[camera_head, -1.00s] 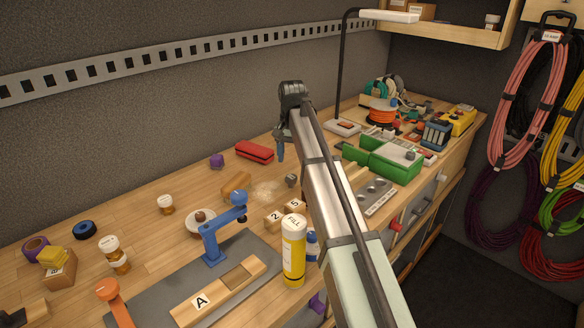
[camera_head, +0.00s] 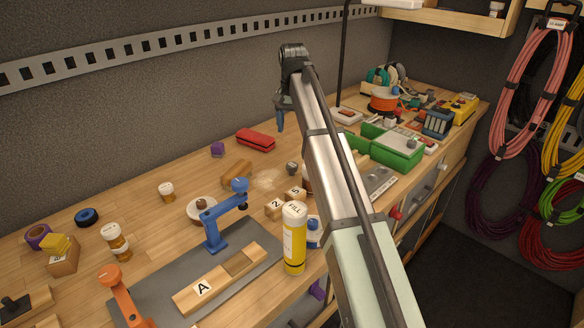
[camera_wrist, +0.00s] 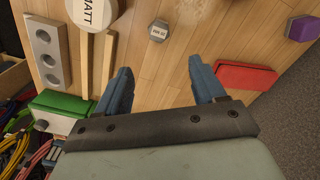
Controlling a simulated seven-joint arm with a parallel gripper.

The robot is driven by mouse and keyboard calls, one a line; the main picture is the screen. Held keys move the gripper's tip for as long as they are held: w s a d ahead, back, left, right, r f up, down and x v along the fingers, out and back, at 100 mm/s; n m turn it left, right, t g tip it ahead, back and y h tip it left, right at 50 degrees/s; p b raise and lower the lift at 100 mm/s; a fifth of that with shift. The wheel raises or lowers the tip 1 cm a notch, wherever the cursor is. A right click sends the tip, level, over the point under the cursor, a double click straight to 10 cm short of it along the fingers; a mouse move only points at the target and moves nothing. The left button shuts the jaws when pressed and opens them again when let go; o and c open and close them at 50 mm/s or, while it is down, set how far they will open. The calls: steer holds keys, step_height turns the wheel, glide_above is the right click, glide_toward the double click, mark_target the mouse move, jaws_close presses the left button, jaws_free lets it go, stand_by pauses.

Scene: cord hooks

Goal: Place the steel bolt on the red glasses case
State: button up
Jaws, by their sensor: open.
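The steel bolt (camera_head: 292,168) stands on the bench as a small grey hexagonal piece. In the wrist view the bolt (camera_wrist: 158,32) shows its labelled hex head, ahead of the gap between the fingers. The red glasses case (camera_head: 256,140) lies shut on the bench near the back wall, left of and beyond the bolt in the head view. In the wrist view the case (camera_wrist: 245,77) is just right of the right finger. My gripper (camera_head: 281,121) is above the bench. Its blue fingers (camera_wrist: 160,87) are apart, with nothing between them.
A purple block (camera_head: 217,149) lies left of the case. Wooden number blocks (camera_head: 274,207), a yellow FILL bottle (camera_head: 294,240) and a blue clamp (camera_head: 213,225) stand nearer. A green box (camera_head: 395,150) is right of my arm. A white-topped container marked MATT (camera_wrist: 93,12) is near the bolt.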

mark_target(292, 165)
steer(key=f+m, duration=0.3)
steer(key=m, duration=0.1)
steer(key=f+m, duration=0.3)
steer(key=m, duration=0.1)
steer(key=s+f+m, duration=0.1)
steer(key=f+m, duration=0.2)
steer(key=m, duration=0.1)
steer(key=shift+d+f, duration=0.1)
steer(key=shift+d, duration=0.1)
steer(key=shift+a+f, duration=0.2)
steer(key=shift+f, duration=1.15)
steer(key=shift+a+f, duration=0.15)
steer(key=shift+f, duration=1.15)
